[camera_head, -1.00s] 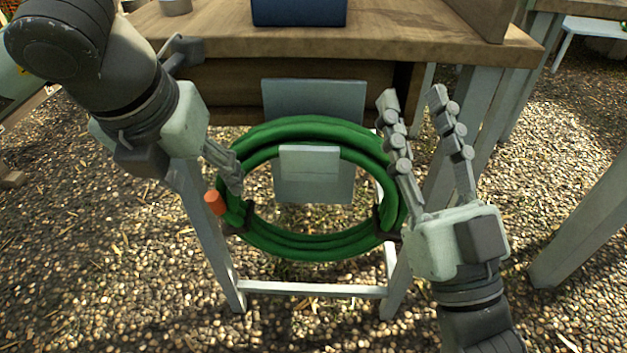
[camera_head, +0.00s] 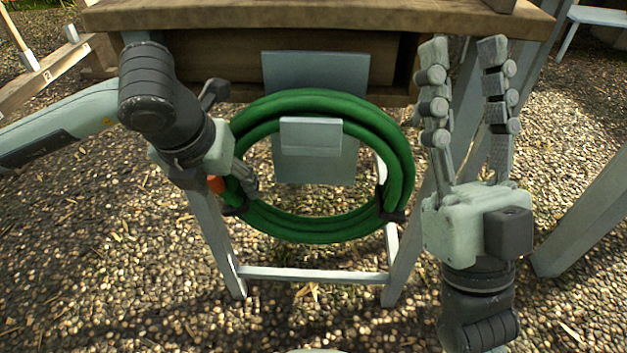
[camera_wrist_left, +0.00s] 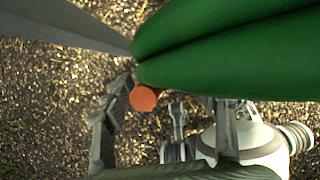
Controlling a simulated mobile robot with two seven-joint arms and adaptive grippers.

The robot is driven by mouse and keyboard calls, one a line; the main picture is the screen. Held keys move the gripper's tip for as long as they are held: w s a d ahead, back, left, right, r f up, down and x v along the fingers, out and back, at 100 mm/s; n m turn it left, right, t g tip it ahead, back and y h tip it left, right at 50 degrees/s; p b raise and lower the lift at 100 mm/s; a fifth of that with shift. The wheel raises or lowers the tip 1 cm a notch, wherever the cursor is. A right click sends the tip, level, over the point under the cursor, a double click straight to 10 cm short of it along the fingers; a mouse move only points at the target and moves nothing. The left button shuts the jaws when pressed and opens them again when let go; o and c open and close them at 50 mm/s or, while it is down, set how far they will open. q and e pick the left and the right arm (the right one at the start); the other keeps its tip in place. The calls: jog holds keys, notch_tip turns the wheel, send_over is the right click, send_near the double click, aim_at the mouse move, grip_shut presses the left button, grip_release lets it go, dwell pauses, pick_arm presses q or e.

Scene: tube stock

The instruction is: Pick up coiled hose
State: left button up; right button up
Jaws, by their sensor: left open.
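The coiled green hose (camera_head: 398,165) hangs upright on a grey hanger (camera_head: 311,136) at the table's front, with dark ties at its sides and an orange end (camera_head: 216,184) at lower left. My left gripper (camera_head: 250,184) is open at the coil's left side, fingers overlapping it in the head view; contact is unclear. In the left wrist view, the hose (camera_wrist_left: 230,45) fills the upper right, with the orange end (camera_wrist_left: 143,98) beside a gripper finger. My right gripper (camera_head: 464,48) is open and empty, fingers pointing up, to the right of the coil.
The wooden tabletop (camera_head: 300,14) is above the coil. Grey table legs (camera_head: 217,240) and a low crossbar (camera_head: 315,274) stand below and around it. Another grey leg (camera_head: 588,215) stands at the right. Open gravel (camera_head: 110,270) lies at the left.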

pick_arm(q)
jog(key=shift+c, duration=0.3)
grip_shut()
jog(key=shift+r, duration=0.15)
jog(key=shift+w, duration=0.1)
